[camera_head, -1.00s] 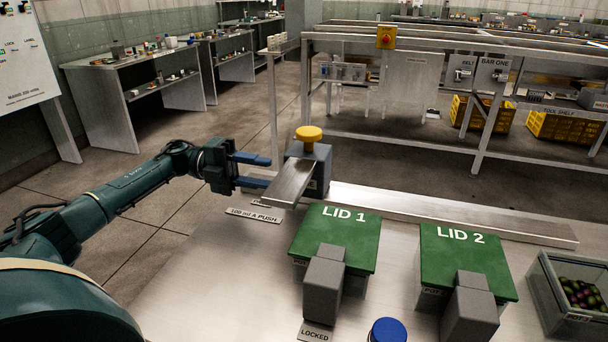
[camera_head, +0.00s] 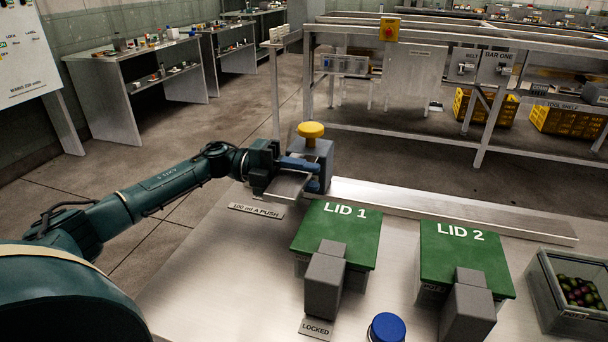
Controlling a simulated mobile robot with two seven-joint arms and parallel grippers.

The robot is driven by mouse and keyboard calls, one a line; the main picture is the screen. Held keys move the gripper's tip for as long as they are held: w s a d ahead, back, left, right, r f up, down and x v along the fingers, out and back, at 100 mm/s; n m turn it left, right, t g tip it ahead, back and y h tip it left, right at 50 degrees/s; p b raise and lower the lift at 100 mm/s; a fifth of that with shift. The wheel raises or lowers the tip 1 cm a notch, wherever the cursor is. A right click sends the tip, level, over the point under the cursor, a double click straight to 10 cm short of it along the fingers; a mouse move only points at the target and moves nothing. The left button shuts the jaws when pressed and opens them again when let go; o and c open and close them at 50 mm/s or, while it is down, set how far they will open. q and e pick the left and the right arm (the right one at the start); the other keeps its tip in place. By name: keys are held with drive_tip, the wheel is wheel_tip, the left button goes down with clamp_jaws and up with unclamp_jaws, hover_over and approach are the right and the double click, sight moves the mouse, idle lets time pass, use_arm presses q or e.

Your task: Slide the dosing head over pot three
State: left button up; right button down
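The dosing head (camera_head: 321,152) is a grey-blue block with a yellow knob (camera_head: 311,130) on top and a flat metal spout (camera_head: 288,186) pointing toward me. It stands at the left end of a long metal rail (camera_head: 450,213). My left gripper (camera_head: 308,174) is at the head, its blue fingers apart, one higher and one lower, reaching along the near side of the block around the spout. Contact is hard to tell. Green lids marked LID 1 (camera_head: 335,232) and LID 2 (camera_head: 462,265) cover two pots. My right gripper is not in view.
Grey blocks (camera_head: 324,280) (camera_head: 468,308) stand at the front of the lids, with a LOCKED plate (camera_head: 316,328) by the left one. A blue round cap (camera_head: 387,328) is at the front. A grey bin (camera_head: 552,301) of fruit stands right. The rail is clear to the right.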

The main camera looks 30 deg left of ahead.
sight(280, 171)
use_arm(q)
clamp_jaws()
drive_tip(key=p+x, duration=0.1)
drive_tip(key=x, duration=0.3)
drive_tip(key=shift+w+d, duration=0.15)
drive_tip(key=shift+d, duration=0.2)
drive_tip(key=shift+o, duration=1.3)
unclamp_jaws()
drive_tip(key=shift+a, duration=0.1)
drive_tip(key=b+v, duration=0.1)
drive_tip(key=v, duration=1.2)
drive_tip(key=shift+b, duration=0.4)
